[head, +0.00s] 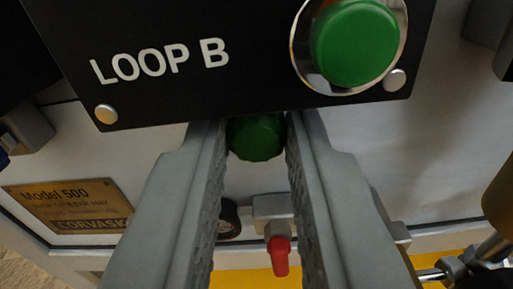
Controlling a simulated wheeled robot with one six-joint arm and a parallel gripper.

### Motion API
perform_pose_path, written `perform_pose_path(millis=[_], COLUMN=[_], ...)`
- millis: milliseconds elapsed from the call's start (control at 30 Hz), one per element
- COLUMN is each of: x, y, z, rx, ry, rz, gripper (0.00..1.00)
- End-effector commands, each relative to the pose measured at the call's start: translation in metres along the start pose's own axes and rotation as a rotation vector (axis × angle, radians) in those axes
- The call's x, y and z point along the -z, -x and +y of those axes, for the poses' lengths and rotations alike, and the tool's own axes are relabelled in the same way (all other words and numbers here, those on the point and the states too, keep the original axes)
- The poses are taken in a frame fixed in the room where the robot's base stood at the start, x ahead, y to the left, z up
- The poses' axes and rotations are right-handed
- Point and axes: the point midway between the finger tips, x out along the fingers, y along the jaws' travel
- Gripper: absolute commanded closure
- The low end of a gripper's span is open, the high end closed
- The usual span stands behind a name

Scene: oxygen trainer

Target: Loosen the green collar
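The green collar (257,138) is a small dark green ribbed piece just below the lower edge of the black LOOP B panel (200,80). My gripper (257,135) reaches up from the bottom of the view with one textured finger on each side of the collar. Both fingertips appear to meet its sides, with no clear gap. The upper part of the collar and the fingertips' far ends are close under the panel's edge. What lies behind the collar is hidden.
A large green button (355,43) in a chrome ring is on the panel, above right. Below the collar are a valve with a red handle (279,256) and a small dark round part (230,218). A brass Model 500 plate (68,205) is at left, and a yellow surface runs below.

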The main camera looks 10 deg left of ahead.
Motion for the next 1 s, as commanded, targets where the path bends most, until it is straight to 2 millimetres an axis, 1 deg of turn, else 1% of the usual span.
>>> perform_pose_path(millis=[167,567,900,933,1000], x=[0.0001,0.0,0.0001,0.0001,0.0001], y=[0.0001,0.0002,0.0002,0.0002,0.0002], z=[0.0,-0.0003,-0.0003,-0.0003,-0.0003], rx=[0.0,0.0,0.0,0.0,0.0], ry=[0.015,0.247,0.265,0.265,0.265], rz=[0.0,0.0,0.0,0.0,0.0], gripper=[1.0,1.0,1.0,0.79,0.65])
